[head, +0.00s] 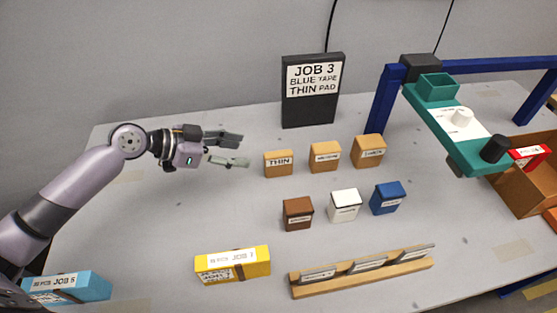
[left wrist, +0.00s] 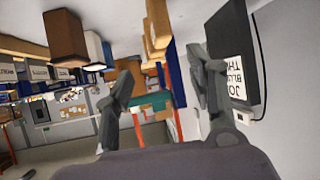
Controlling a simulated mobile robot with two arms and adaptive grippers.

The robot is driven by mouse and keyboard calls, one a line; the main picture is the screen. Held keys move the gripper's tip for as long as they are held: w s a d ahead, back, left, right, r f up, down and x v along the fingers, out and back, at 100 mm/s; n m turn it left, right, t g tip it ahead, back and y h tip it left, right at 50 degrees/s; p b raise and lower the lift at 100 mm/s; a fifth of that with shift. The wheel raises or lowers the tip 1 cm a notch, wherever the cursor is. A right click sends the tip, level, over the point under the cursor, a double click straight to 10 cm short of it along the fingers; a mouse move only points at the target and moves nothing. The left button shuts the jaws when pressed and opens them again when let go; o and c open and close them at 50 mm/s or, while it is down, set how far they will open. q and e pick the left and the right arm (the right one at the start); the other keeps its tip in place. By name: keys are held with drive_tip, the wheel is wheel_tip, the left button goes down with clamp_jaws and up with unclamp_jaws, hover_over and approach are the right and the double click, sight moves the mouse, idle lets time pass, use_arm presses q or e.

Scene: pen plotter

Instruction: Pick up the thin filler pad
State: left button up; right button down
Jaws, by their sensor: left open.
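The thin filler pad (head: 278,165) is a small tan block with a "THIN" label, standing on the grey table at the left end of a row of three tan blocks. My left gripper (head: 240,150) is open and empty, just left of the thin pad and apart from it, its fingers pointing right towards it. In the left wrist view, tan blocks (left wrist: 157,28) show beyond and between the open fingers (left wrist: 160,78); the nearest one hides much of the others. My right gripper is not in view.
A black sign (head: 310,105) reading "JOB 3 BLUE TAPE THIN PAD" stands behind the row. Brown (head: 298,215), white (head: 344,206) and blue (head: 388,199) blocks stand in front. A yellow box (head: 232,265) and wooden rack (head: 362,273) are nearer. A teal plotter arm (head: 455,145) overhangs the right.

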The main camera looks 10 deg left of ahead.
sight(275, 153)
use_arm(q)
drive_tip(key=p+x, duration=0.1)
drive_tip(key=x, duration=0.4)
drive_tip(key=p+x, duration=0.1)
drive_tip(key=x, duration=0.3)
drive_tip(key=shift+w+d+f, duration=0.1)
drive_tip(key=shift+w, duration=0.4)
drive_tip(key=shift+d+f, duration=0.1)
drive_tip(key=shift+f, duration=0.05)
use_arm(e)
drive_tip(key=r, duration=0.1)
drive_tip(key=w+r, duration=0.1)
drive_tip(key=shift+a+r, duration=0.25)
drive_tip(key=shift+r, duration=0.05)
use_arm(q)
drive_tip(key=shift+c, duration=0.3)
clamp_jaws()
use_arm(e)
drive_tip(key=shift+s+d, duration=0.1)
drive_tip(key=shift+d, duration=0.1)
